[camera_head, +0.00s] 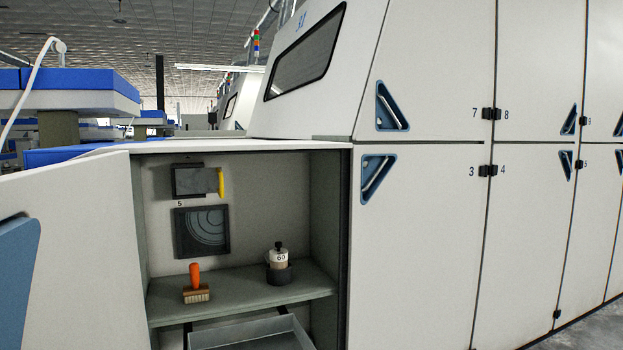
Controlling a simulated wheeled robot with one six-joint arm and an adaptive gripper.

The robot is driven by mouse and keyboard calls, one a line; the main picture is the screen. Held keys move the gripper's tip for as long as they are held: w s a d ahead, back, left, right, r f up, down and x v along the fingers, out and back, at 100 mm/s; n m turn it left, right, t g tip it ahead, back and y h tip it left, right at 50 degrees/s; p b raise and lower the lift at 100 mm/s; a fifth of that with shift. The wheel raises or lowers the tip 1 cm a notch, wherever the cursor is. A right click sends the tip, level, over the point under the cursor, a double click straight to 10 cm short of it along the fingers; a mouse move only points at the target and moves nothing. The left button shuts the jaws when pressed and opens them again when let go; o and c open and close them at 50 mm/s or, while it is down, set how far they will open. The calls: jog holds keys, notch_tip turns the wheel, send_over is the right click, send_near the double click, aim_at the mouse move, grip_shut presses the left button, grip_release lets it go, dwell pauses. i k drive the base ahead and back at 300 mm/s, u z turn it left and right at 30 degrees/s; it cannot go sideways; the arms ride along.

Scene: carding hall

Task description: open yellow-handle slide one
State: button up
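The slide with the yellow handle (222,184) is on the back wall of the open cabinet, near the top. Its dark grey plate (196,181) sits in a dark frame, with the upright yellow handle at its right end. The number 5 is printed just below it. A dark strip of the frame shows above the plate at the left. My gripper is not in view.
The cabinet door (80,250) stands open at the left. Below the slide is a square dark panel with arcs (202,232). A shelf (240,298) holds an orange-handled brush (196,285) and a jar marked 60 (280,262). A grey tray (250,335) is underneath.

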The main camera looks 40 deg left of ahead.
aim_at(200, 180)
jog(key=z, duration=0.2)
jog(key=k, duration=0.75)
jog(key=u, duration=1.35)
